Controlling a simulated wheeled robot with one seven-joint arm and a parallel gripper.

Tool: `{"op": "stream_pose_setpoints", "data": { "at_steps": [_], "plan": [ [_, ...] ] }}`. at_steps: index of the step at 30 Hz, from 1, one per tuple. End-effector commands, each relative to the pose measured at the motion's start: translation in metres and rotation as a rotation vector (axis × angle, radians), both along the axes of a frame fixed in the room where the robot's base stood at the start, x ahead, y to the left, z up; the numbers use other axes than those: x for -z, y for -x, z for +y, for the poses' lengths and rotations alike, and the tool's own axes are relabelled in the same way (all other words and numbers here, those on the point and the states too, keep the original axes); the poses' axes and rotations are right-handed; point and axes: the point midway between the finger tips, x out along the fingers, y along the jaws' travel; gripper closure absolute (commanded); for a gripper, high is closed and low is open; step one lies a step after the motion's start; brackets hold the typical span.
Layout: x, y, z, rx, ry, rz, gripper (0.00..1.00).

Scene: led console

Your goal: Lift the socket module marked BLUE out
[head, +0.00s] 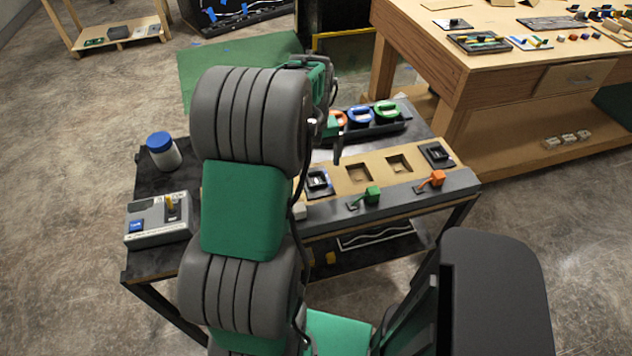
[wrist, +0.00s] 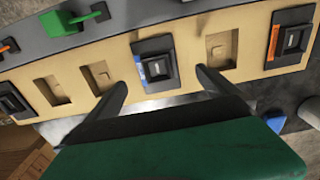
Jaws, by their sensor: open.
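A black socket module with a blue label strip (wrist: 153,64) sits in the tan panel (wrist: 185,62). The label's lettering is too small to read. It also shows in the head view (head: 318,181), left of two empty recesses. My gripper (wrist: 161,79) is open and empty. In the wrist view its fingertips lie to either side of this module, apart from it, with the module a little beyond them. In the head view only one dark finger (head: 338,150) shows clearly; my arm hides part of the panel.
An orange-labelled module (wrist: 290,40) and another module (wrist: 14,101) sit at the panel's ends. Empty recesses (wrist: 98,77) lie between. A green lever (head: 372,195) and an orange lever (head: 437,178) stand along the front.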

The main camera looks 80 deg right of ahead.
Motion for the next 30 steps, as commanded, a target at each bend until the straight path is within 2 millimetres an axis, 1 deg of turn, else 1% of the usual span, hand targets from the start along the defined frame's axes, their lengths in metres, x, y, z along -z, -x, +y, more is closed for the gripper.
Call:
{"op": "stream_pose_setpoints", "data": {
  "at_steps": [9,12,17,30],
  "plan": [
    [0.050,0.003,-0.004,0.000,-0.002,0.000,0.02],
    [0.056,0.002,-0.005,0.000,0.001,0.000,0.02],
    [0.057,0.002,-0.005,-0.001,0.002,0.000,0.02],
    [0.056,0.002,-0.004,-0.001,0.001,0.000,0.37]
  ]
}}
